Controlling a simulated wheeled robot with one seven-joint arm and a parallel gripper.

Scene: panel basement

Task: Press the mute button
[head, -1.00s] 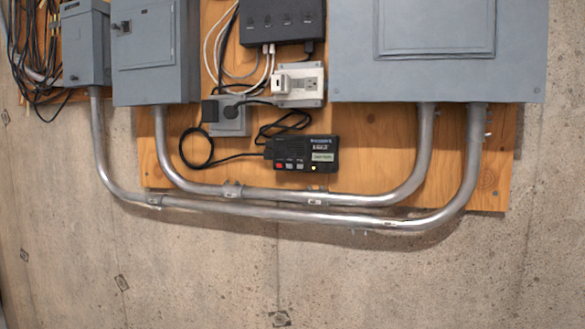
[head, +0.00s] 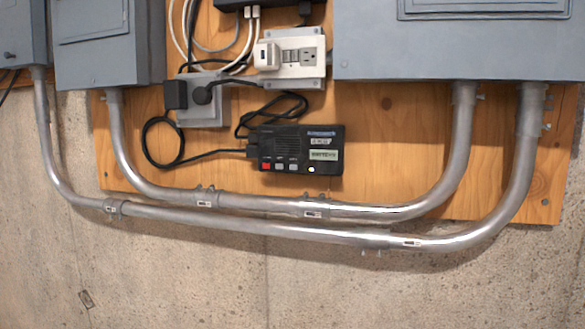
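A small black device (head: 296,148) with a speaker grille is mounted on the plywood board in the middle of the head view. Along its lower edge sit a red button (head: 266,166), two grey buttons (head: 286,165) and a small pale round light or button (head: 311,169). A light label or display is on its right half. The lettering is too small to read, so I cannot tell which button is mute. My gripper is not in view.
Metal conduits (head: 340,210) curve just below the device. Grey electrical panels (head: 460,50) hang above at right and left. An outlet box (head: 300,52) and a plugged-in adapter (head: 176,94) with a black cable (head: 160,150) are above left. Bare concrete wall lies below.

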